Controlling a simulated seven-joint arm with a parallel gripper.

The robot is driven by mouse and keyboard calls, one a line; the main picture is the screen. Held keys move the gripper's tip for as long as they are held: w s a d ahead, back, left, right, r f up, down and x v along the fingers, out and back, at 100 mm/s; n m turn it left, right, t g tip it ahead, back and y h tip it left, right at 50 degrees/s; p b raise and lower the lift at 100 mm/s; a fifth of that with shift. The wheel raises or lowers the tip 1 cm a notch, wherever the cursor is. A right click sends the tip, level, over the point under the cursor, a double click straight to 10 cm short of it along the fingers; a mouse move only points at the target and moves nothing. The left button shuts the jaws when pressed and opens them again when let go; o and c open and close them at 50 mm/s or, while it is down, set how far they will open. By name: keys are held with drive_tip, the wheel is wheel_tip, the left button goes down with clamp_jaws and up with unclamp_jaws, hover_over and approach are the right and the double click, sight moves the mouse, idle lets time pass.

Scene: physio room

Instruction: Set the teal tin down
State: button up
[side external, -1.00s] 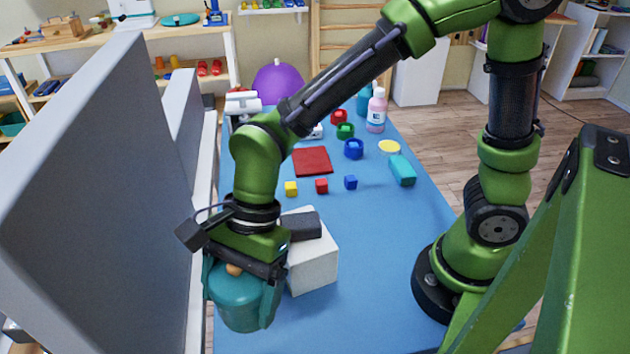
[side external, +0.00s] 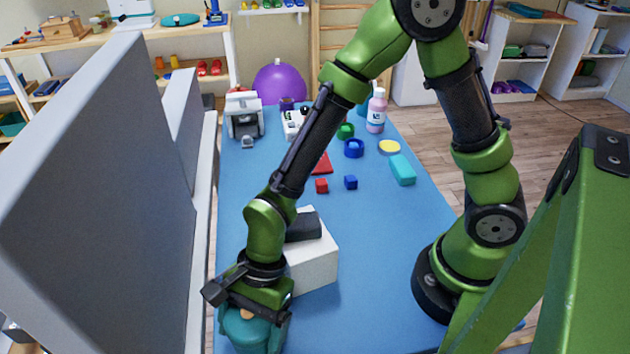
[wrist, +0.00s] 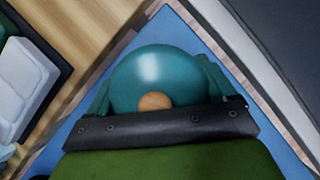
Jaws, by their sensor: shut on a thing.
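The teal tin (side external: 245,331) is a round teal container with a small wooden knob on its lid. It is at the near left end of the blue table in the side external view. My gripper (side external: 250,318) is shut on it, with a finger on either side. In the wrist view the tin (wrist: 153,75) fills the middle, between the two teal-coloured fingers of my gripper (wrist: 155,100), and its knob shows close to the dark palm bar. The tin's bottom is hidden, so I cannot tell whether it touches the table.
A white box (side external: 316,262) with a dark grey block (side external: 303,226) on it stands right beside my gripper. A grey panel (side external: 90,200) rises along the left side. The blue table (side external: 385,265) is clear to the right of the box. Small cubes lie farther back.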

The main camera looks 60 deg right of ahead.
drive_tip(key=o, duration=1.7)
drive_tip(key=shift+f, duration=0.1)
drive_tip(key=shift+o, duration=0.2)
drive_tip(key=d+r+n+t, duration=0.1)
drive_tip(key=d+r+n, duration=0.1)
drive_tip(key=d+r, duration=0.3)
drive_tip(key=w+d+r+n+t+h, duration=0.1)
drive_tip(key=d+r+n+t, duration=0.1)
drive_tip(key=d+r, duration=0.4)
drive_tip(key=w+d+r+n+t, duration=0.1)
drive_tip(key=d+r+n, duration=0.1)
drive_tip(key=d+r, duration=0.3)
drive_tip(key=shift+w+d+r+t+h, duration=0.1)
drive_tip(key=shift+d+r+t+h, duration=0.1)
drive_tip(key=shift+r, duration=0.3)
drive_tip(key=shift+w+d+r+t+h, duration=0.1)
drive_tip(key=shift+d+r, duration=0.1)
drive_tip(key=shift+r, duration=0.25)
drive_tip(key=s+d+r+n+t+h, duration=0.1)
drive_tip(key=s+d+r+n+t, duration=0.2)
drive_tip(key=d+n, duration=0.3)
drive_tip(key=d+r, duration=0.1)
drive_tip(key=d, duration=0.2)
drive_tip(key=shift+d+r+h, duration=0.15)
drive_tip(key=shift+r+h, duration=0.1)
drive_tip(key=shift+h, duration=0.05)
